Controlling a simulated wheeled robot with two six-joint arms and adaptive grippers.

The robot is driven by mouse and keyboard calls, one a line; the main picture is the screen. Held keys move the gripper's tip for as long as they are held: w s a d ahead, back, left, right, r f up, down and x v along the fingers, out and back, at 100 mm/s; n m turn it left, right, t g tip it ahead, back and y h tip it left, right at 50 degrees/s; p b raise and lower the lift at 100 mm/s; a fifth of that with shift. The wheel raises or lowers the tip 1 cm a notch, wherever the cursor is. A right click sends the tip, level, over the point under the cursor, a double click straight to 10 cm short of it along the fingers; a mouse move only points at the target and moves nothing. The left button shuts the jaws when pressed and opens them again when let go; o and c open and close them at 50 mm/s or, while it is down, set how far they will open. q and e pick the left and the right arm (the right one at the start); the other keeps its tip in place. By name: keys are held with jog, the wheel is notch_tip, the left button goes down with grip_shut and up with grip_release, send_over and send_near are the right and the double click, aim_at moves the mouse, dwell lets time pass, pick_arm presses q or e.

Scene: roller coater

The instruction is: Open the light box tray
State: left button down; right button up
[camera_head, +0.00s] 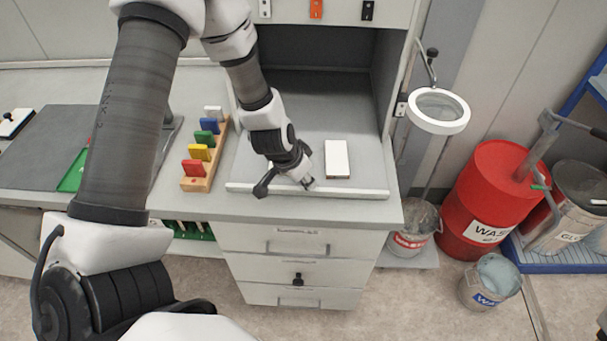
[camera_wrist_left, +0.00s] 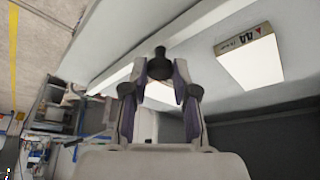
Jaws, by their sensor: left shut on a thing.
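The light box tray (camera_head: 360,192) is the pale panel with a white front bar at the floor of the dark light box (camera_head: 320,95). Its pale bar also runs diagonally in the left wrist view (camera_wrist_left: 113,78). The knob is hidden in the head view. My right gripper is not in view.
A white box (camera_head: 337,158) lies on the tray, right of the gripper. A wooden rack with coloured blocks (camera_head: 190,178) stands left. Drawers (camera_head: 290,270) are below. A ring lamp (camera_head: 438,110) and red waste drum (camera_head: 492,200) are right.

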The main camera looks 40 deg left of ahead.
pick_arm(q)
jog(key=shift+f, duration=0.1)
jog(key=c, duration=1)
grip_release()
jog(key=shift+c, duration=0.2)
jog(key=shift+o, duration=0.6)
jog(key=shift+w+d+f, duration=0.1)
jog(key=shift+w+d, duration=0.05)
jog(key=shift+w, duration=0.2)
jog(key=shift+s+r, duration=0.2)
jog(key=shift+r, duration=0.2)
jog(key=v, duration=1.1)
jog(key=shift+r, duration=0.1)
